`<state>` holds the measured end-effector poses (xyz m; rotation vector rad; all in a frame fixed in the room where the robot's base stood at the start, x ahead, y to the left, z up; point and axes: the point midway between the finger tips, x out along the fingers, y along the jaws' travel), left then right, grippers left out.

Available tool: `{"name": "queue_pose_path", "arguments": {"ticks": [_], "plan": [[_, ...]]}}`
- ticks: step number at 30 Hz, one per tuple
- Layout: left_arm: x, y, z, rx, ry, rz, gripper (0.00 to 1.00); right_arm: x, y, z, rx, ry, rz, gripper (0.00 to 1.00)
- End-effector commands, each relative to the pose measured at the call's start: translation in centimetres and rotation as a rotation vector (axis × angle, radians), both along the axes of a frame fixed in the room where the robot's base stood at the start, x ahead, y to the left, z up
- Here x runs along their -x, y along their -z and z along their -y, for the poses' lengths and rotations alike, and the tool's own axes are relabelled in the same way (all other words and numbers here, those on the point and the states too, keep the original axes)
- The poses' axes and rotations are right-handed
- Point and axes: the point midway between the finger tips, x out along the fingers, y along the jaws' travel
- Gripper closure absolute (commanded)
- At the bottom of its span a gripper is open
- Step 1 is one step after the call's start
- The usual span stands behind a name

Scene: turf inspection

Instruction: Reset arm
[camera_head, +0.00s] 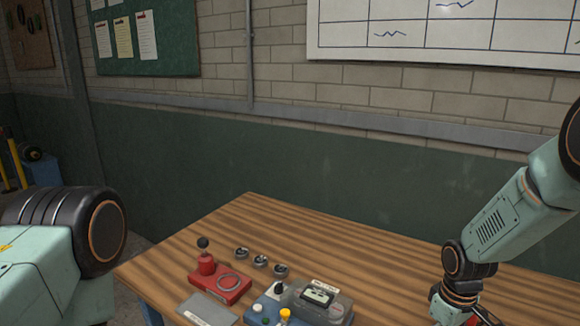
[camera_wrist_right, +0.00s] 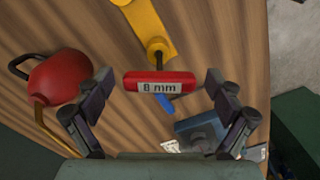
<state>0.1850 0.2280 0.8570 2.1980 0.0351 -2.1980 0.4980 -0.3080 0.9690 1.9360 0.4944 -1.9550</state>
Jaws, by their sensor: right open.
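My right arm comes in from the right in the head view, and its wrist is at the lower edge, where the gripper is mostly cut off. In the right wrist view my right gripper (camera_wrist_right: 159,92) has its two fingers spread wide apart. A red block labelled "8 mm" (camera_wrist_right: 158,82) shows between the fingers, with a gap on each side. It lies close to the end of a yellow part (camera_wrist_right: 150,30). Only a thick teal and black part of my left arm shows at the left of the head view; its gripper is out of the picture.
A wooden table (camera_head: 290,215) holds a red device with a black knob (camera_head: 217,283), several small round fittings (camera_head: 260,261) and a grey-blue control box (camera_head: 318,303). In the wrist view a red rounded thing (camera_wrist_right: 58,82) lies left of the fingers. The table's back middle is bare.

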Motion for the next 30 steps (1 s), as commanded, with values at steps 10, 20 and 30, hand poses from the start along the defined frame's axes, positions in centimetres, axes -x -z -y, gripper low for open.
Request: {"name": "queue_pose_path", "arguments": {"ticks": [10,20,30], "plan": [[0.0,-2.8,0.0,0.0,0.0,0.0,0.6,0.0,-4.4,0.0,0.0,-0.001,0.001,0.07],[0.0,-2.1,0.0,0.0,0.0,0.0,0.6,0.0,-4.1,-0.1,0.0,-0.001,-0.001,0.07],[0.1,-1.6,-0.1,0.0,-0.014,-0.003,0.6,0.5,-3.2,-0.4,-0.009,0.011,-0.004,0.07]]}}
